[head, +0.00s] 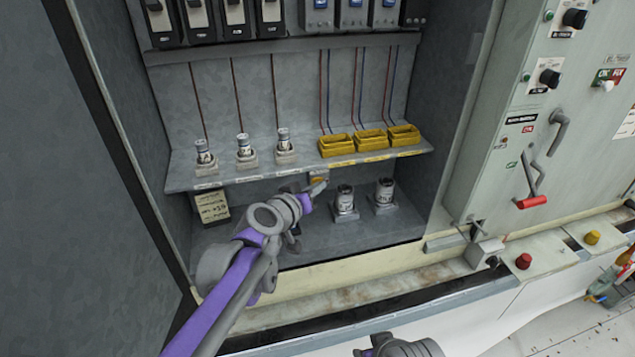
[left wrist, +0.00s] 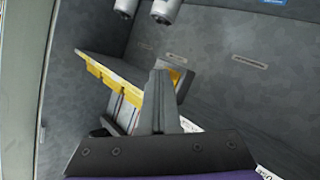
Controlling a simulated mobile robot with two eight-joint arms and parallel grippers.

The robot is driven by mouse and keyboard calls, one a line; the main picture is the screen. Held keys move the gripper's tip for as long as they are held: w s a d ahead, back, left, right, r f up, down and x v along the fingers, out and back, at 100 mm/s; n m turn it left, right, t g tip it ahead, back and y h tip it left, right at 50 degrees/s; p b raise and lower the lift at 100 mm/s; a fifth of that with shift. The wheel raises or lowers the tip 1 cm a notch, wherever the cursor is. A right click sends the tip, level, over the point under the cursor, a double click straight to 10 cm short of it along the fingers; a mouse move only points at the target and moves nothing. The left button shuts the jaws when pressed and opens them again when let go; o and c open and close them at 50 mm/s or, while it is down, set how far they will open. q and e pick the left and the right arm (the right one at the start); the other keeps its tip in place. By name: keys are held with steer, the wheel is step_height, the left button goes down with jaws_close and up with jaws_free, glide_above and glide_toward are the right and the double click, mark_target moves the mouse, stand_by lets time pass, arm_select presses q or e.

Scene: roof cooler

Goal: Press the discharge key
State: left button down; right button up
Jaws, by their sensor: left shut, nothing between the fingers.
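My left gripper (head: 316,188) reaches into the open cabinet, just below the front edge of its shelf. Its fingers are shut and empty, and they also show in the left wrist view (left wrist: 160,90). A small block with a yellow face (head: 317,178) is right at the fingertips. It may be the discharge key, but no label is readable. In the left wrist view the yellow-faced block (left wrist: 179,76) is partly hidden behind the fingertips. I cannot tell whether they touch it. My right gripper (head: 395,347) is only partly in view at the bottom edge.
The shelf (head: 230,179) holds three fuses and three yellow trays (head: 370,139). Two capacitors (head: 345,200) stand right of my left gripper. A tagged box (head: 212,207) is at the left. A red-handled lever (head: 532,201) and red button (head: 523,261) are further right.

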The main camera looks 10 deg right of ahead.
arm_select(q)
steer(key=shift+s, duration=0.8)
steer(key=shift+s, duration=0.1)
steer(key=s, duration=0.5)
steer(key=shift+d, duration=0.1)
stand_by(0.8)
steer(key=s+a+f+n+g+y, duration=0.1)
steer(key=s+a+f+g+y, duration=0.1)
steer(key=s+a+f, duration=0.4)
steer(key=s+a+f+n+g+y, duration=0.1)
steer(key=s+a+f+y, duration=0.3)
steer(key=s+a, duration=0.6)
steer(key=s+a+f+g+y, duration=0.2)
steer(key=s+a+f, duration=0.6)
steer(key=a, duration=0.7)
steer(key=shift+s+a+n+g+y, duration=0.3)
steer(key=shift+n+y, duration=0.1)
steer(key=shift+y, duration=0.4)
